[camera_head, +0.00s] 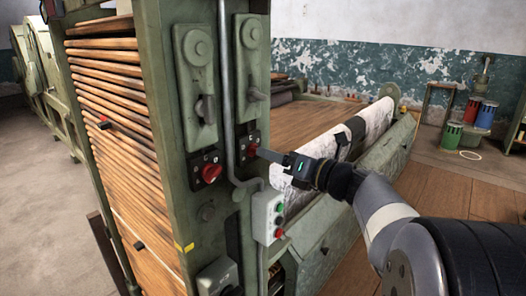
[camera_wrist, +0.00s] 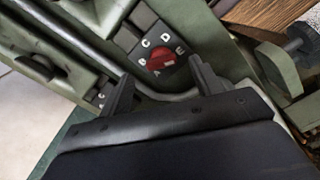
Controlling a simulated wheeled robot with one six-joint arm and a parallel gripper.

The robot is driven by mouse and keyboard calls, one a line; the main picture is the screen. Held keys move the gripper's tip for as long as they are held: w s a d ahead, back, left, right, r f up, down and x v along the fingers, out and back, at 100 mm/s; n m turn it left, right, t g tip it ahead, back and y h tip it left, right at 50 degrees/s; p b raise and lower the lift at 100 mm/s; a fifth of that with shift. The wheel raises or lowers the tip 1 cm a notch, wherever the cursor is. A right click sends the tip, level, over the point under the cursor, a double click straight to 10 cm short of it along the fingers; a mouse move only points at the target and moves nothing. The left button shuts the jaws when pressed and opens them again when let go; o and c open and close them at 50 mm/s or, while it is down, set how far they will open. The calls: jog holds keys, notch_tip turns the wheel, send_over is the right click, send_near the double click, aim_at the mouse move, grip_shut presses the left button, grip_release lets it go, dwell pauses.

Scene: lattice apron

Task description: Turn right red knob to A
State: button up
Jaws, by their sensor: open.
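The right red knob (camera_head: 252,150) sits on a black dial plate on the green machine post. In the wrist view the red knob (camera_wrist: 161,59) is ringed by the letters A to E, with A at its lower side. A pale mark shows on the knob's lower right; its exact setting is hard to tell. My gripper (camera_wrist: 161,73) is open, its two fingers to the left and right of the knob, with no clear contact. In the head view my gripper (camera_head: 264,153) reaches the knob from the right.
A second red knob (camera_head: 211,173) is on the post to the left. A button box (camera_head: 268,217) with green and red buttons hangs just below my gripper. A grey conduit (camera_head: 225,95) runs between the dial plates. Levers (camera_head: 254,95) are above.

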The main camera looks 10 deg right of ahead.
jog(key=shift+x, duration=2.05)
jog(key=c, duration=1)
jog(key=shift+f, duration=0.1)
